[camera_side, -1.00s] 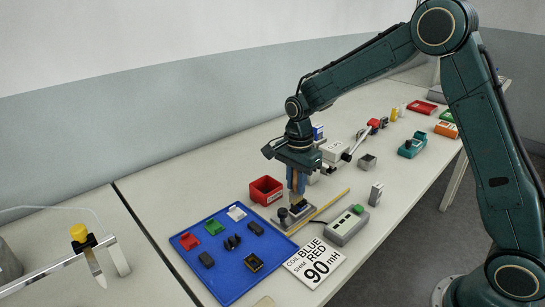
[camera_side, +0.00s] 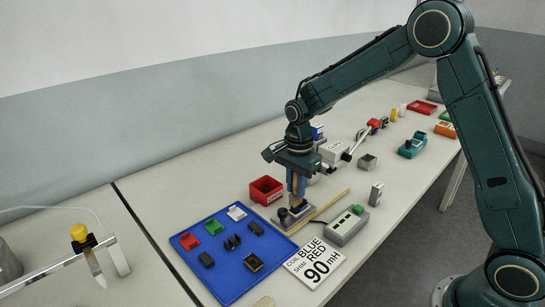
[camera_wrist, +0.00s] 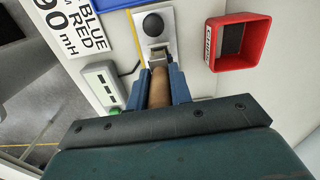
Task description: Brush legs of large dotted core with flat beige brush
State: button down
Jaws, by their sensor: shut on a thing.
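My gripper (camera_side: 297,194) is shut on the brown-beige handle of the brush (camera_wrist: 158,88), which points down between the blue fingers. It stands over a small grey fixture (camera_side: 281,222) with a black knob. In the wrist view the handle's far end meets a metal piece by the fixture (camera_wrist: 153,45); I cannot tell whether that piece is the brush's ferrule or a clamp. The bristles cannot be made out. No dots can be made out on any part, so I cannot identify the large dotted core; anything under the brush is hidden.
A blue tray (camera_side: 219,262) with several small parts lies left of the fixture. A red bin (camera_side: 266,190) stands behind it. A grey meter with a green button (camera_side: 346,228), a label card (camera_side: 314,262) and a yellow stick (camera_side: 330,203) are close on the right.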

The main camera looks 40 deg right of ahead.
jog(key=shift+d, duration=0.5)
jog(key=shift+d, duration=0.4)
jog(key=shift+d+r, duration=0.1)
jog(key=shift+d, duration=0.2)
jog(key=shift+a, duration=0.55)
jog(key=shift+a, duration=0.35)
jog(key=shift+a, duration=0.3)
jog(key=shift+d, duration=0.6)
jog(key=shift+d, duration=0.35)
jog(key=shift+d, duration=0.3)
